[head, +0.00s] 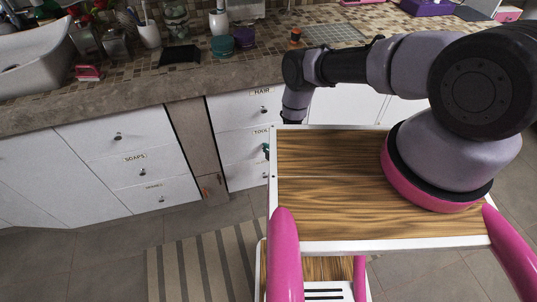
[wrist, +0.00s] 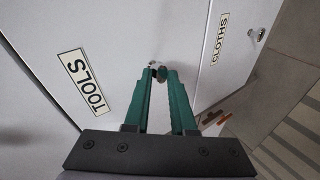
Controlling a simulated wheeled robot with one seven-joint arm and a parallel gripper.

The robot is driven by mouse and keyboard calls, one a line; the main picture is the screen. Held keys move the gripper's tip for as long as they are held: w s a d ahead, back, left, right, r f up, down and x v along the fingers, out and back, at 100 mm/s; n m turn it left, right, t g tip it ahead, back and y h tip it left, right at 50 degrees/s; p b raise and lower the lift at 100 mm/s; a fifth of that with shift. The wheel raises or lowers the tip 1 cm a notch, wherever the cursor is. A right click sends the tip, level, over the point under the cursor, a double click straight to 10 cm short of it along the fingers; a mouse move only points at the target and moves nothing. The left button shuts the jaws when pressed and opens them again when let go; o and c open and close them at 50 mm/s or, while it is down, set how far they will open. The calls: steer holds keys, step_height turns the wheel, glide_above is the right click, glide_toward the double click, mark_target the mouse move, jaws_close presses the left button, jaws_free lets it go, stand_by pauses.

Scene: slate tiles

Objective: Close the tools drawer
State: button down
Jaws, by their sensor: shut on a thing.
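The tools drawer (wrist: 125,50) has a white front with a "TOOLS" label, seen close up in the wrist view. Its round metal knob (wrist: 157,66) sits between the tips of my gripper (wrist: 159,73), whose teal fingers are shut on it. In the head view the tools drawer (head: 236,148) is the middle one of a white stack, partly hidden by my own body. Only a bit of my teal gripper (head: 266,149) shows there. The front looks about level with its neighbours; I cannot tell whether a small gap is left.
The hair drawer (head: 235,112) is above and the cloths drawer (wrist: 230,40) below, both apparently shut. An orange-brown object (wrist: 212,117) is near the floor beside the stack. The tiled counter (head: 265,62) above holds cups and jars. A striped rug (head: 205,268) lies on open floor.

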steer(key=shift+w, duration=0.2)
steer(key=c, duration=0.8)
jaws_free()
steer(key=shift+w+a, duration=0.1)
steer(key=shift+o, duration=0.2)
steer(key=v, duration=1.1)
steer(key=shift+f, duration=0.1)
